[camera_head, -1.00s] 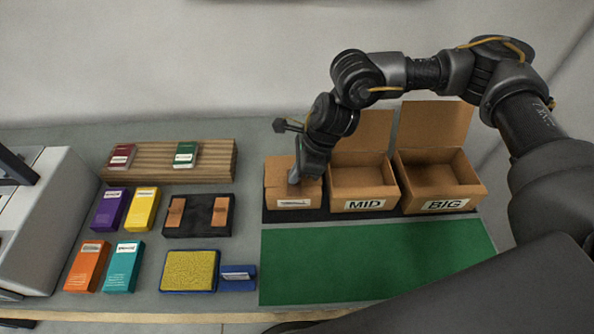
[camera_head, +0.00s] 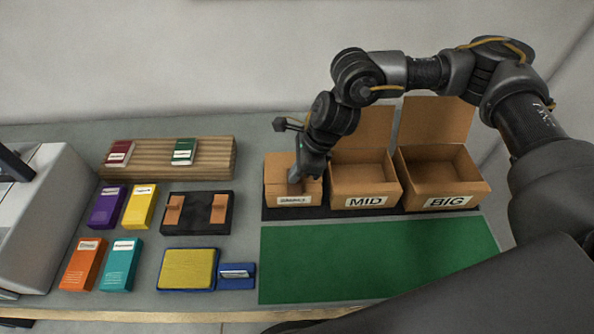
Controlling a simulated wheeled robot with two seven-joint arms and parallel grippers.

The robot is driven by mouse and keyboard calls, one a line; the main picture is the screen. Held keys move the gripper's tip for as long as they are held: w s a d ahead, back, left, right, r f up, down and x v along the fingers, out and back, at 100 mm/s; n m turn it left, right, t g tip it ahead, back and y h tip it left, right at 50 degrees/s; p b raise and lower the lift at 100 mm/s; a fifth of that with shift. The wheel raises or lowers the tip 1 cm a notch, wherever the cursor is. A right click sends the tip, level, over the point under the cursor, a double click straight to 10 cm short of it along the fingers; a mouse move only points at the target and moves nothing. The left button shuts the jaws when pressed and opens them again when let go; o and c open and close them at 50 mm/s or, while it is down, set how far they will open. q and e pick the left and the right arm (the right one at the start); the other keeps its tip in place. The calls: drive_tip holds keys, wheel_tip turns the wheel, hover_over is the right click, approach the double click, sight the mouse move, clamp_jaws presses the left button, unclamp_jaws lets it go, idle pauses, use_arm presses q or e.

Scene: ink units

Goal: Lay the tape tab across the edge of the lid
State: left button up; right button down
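The small cardboard box (camera_head: 279,188) stands at the left end of the box row, and its lid looks shut. My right gripper (camera_head: 295,181) points down onto the top of this box near its front right. Its fingertips are too small and dark to tell whether they are open or hold a tab. Two brown tape tabs lie on a black holder (camera_head: 198,216): a left tab (camera_head: 174,209) and a right tab (camera_head: 219,208). My arm hides part of the lid's right side. My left gripper is out of view.
The open MID box (camera_head: 365,190) and BIG box (camera_head: 440,180) stand right of the small box, flaps raised. A green mat (camera_head: 375,260) lies bare in front. A yellow pad (camera_head: 188,268), blue block (camera_head: 237,275), several coloured packs and a wooden rack (camera_head: 210,164) fill the left.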

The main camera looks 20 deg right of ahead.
drive_tip(key=shift+f+b, duration=0.35)
idle(0.6)
drive_tip(key=c, duration=1.6)
unclamp_jaws()
drive_tip(key=shift+r, duration=0.15)
drive_tip(key=shift+r+p, duration=1.8)
drive_tip(key=shift+r, duration=1.6)
drive_tip(key=shift+c, duration=0.2)
